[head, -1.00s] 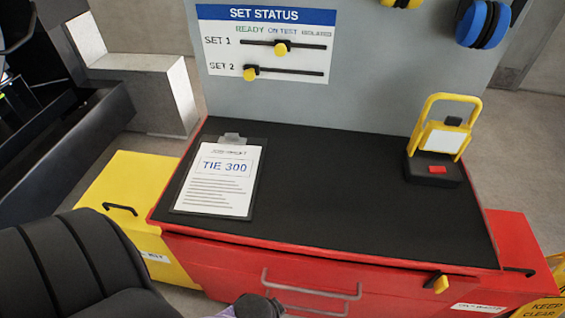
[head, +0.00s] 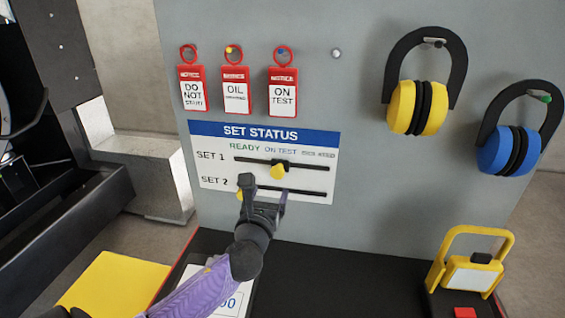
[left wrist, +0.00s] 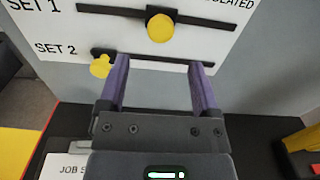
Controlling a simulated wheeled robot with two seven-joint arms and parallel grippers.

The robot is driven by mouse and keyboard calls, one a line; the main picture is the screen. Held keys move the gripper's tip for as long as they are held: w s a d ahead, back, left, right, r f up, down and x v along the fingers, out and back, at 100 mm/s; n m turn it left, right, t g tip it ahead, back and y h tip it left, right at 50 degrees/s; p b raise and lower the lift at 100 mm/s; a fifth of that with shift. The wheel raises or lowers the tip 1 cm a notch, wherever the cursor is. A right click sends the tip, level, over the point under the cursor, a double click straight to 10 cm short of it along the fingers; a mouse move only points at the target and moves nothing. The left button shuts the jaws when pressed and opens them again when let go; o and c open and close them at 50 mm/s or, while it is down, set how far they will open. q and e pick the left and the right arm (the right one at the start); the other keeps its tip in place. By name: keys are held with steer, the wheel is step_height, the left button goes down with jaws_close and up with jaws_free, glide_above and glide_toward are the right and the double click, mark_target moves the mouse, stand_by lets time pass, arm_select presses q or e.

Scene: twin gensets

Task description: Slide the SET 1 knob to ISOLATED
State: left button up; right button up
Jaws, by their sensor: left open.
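The SET STATUS board (head: 210,190) hangs on the grey panel. The SET 1 knob (head: 279,171) is yellow and sits near the middle of the upper slot, under ON TEST; it also shows in the left wrist view (left wrist: 160,28). The ISOLATED label (head: 319,154) is at the slot's right end. The SET 2 knob (left wrist: 101,65) is at the left end of the lower slot and is partly hidden by my gripper in the head view. My left gripper (head: 265,188) is open and empty, in front of the lower slot, below the SET 1 knob and apart from it.
Red tags (head: 235,90) hang above the board. Yellow ear defenders (head: 402,107) and blue ones (head: 493,150) hang to the right. A yellow-framed lamp (head: 474,275) stands on the black bench top (head: 350,285), which is clear between it and my arm.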

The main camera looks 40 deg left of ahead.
mark_target(277, 174)
arm_select(q)
steer(key=b+x, duration=0.1)
steer(key=x, duration=0.3)
steer(key=shift+r, duration=0.1)
steer(key=b+x, duration=0.1)
steer(key=x, duration=0.3)
steer(key=shift+w, duration=0.1)
steer(key=shift+w+a, duration=0.2)
steer(key=shift+w, duration=0.15)
arm_select(e)
steer(key=shift+s+d+f, duration=0.25)
steer(key=shift+s+f, duration=0.25)
steer(key=shift+f, duration=0.05)
steer(key=shift+s+d+f, duration=0.2)
steer(key=shift+s+f, duration=0.25)
steer(key=shift+f, duration=0.1)
arm_select(q)
steer(key=shift+c, duration=0.4)
jaws_close()
arm_select(e)
steer(key=shift+a, duration=0.1)
